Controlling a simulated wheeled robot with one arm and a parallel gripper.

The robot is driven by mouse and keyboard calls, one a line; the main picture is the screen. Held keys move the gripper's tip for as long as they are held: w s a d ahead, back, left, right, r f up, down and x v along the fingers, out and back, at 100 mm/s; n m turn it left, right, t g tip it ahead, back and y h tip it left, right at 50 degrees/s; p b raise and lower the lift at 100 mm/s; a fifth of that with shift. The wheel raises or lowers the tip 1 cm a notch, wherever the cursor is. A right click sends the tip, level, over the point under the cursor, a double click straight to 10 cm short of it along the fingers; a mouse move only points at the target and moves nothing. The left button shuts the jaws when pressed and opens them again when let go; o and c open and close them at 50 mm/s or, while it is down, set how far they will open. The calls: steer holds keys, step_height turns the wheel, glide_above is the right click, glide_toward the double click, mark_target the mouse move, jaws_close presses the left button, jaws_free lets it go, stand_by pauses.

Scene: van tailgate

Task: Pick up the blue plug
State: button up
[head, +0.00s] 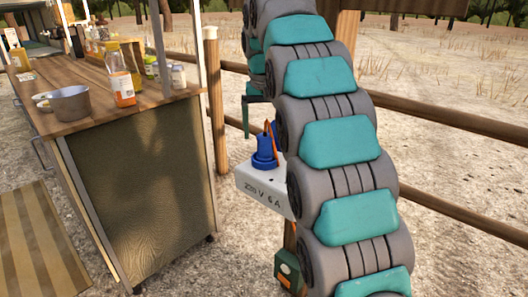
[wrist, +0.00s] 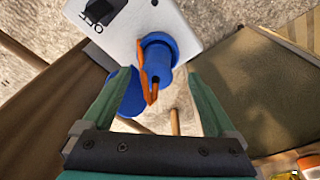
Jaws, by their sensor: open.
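The blue plug (head: 265,154) stands on top of a white power box (head: 264,192) marked "230 V 6 A". An orange cord comes from the plug. In the wrist view the plug (wrist: 160,52) shows just beyond the fingertips, with the orange cord along its left side. A second blue part, maybe a lid, shows behind it and is partly covered by my left finger. My gripper (wrist: 160,76) is open and empty, its green fingers on either side of the plug's near end, apart from it. In the head view my arm hides most of the gripper; one green finger shows above the box.
A wooden counter (head: 60,119) stands at the left with a metal pot (head: 70,104), an orange-labelled bottle (head: 121,86) and jars. A wooden rail fence (head: 455,120) runs behind. A green box sits low on the post under the power box. Open gravel lies between counter and post.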

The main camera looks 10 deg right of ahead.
mark_target(265, 136)
steer(key=shift+w+d+f+p, duration=0.1)
steer(key=shift+w+f+p, duration=0.1)
steer(key=shift+f, duration=0.7)
steer(key=shift+w+d+f+p, duration=0.1)
steer(key=shift+w+d+f, duration=0.1)
steer(key=shift+f, duration=0.75)
steer(key=shift+w+d+f+p, duration=0.1)
steer(key=shift+w+f, duration=0.1)
steer(key=shift+f, duration=0.7)
steer(key=shift+c, duration=0.2)
jaws_close()
